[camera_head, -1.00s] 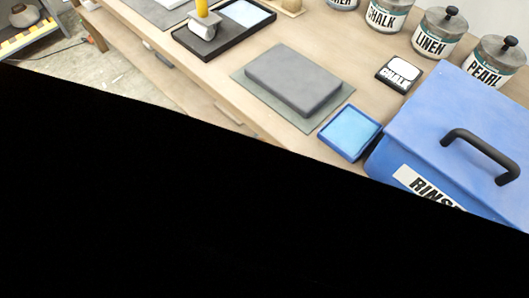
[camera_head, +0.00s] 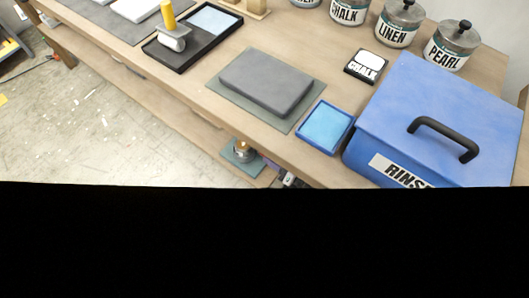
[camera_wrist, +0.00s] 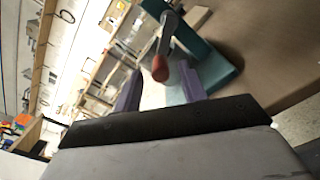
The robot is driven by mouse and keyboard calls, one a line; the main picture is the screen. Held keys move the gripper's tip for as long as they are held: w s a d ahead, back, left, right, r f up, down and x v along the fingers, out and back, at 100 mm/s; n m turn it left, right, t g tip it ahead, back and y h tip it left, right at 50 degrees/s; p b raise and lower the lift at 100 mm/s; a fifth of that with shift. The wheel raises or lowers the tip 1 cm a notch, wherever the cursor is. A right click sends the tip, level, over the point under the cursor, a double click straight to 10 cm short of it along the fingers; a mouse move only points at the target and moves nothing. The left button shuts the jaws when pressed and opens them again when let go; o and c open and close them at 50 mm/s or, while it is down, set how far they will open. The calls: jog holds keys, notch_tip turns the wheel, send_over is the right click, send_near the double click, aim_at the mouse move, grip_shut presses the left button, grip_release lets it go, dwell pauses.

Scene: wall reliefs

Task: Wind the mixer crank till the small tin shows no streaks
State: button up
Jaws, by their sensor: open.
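In the wrist view, the mixer crank shows as a grey arm (camera_wrist: 167,36) ending in a reddish-brown knob (camera_wrist: 160,69). A teal mixer frame (camera_wrist: 214,68) stands behind and to the right of it. My gripper (camera_wrist: 160,82) is open, its two purplish fingers on either side of the knob in the picture. I cannot tell whether the knob lies at fingertip depth or touches a finger. In the head view, a metallic object on a teal base (camera_head: 241,153) sits low at the bench's front; I cannot tell if it includes the small tin. No streaks can be made out.
The bench holds a blue rinse box (camera_head: 440,105), a blue tray (camera_head: 325,127), a grey slab (camera_head: 267,82), a black roller tray (camera_head: 192,42) and labelled jars such as linen (camera_head: 399,23). Open floor (camera_head: 90,120) lies at left. Black hides the lower head view.

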jog(key=shift+x, duration=2.1)
jog(key=shift+c, duration=0.3)
grip_shut()
jog(key=shift+f, duration=0.1)
